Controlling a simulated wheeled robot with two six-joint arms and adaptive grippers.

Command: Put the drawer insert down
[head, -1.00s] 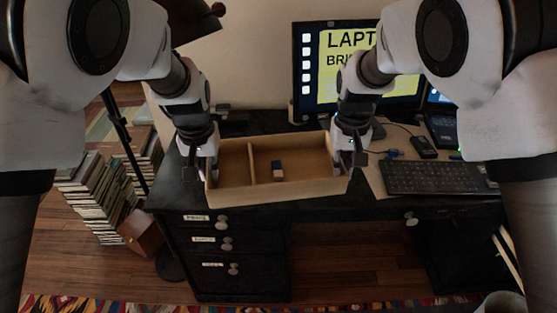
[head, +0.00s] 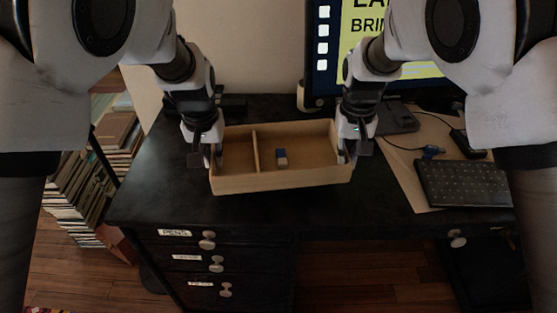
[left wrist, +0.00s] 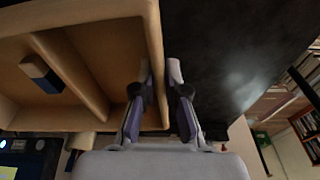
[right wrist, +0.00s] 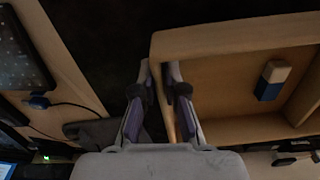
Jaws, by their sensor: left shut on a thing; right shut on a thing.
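The drawer insert (head: 285,180) is a shallow light-wood tray with a divider left of its middle. It is level over the black desk top; I cannot tell whether it touches the desk. A small blue-and-white block (head: 281,158) lies in its larger compartment. My left gripper (head: 212,160) is shut on the insert's left end wall, one finger inside and one outside, as the left wrist view (left wrist: 159,75) shows. My right gripper (head: 347,152) is shut on the right end wall in the same way, as the right wrist view (right wrist: 160,75) shows.
The black desk (head: 165,190) has bare top to the left of the insert and in front of it. A keyboard (head: 465,183), a cable and a monitor (head: 400,45) are at the right. Drawers with knobs (head: 208,240) are below. Books (head: 85,190) stand on the floor at left.

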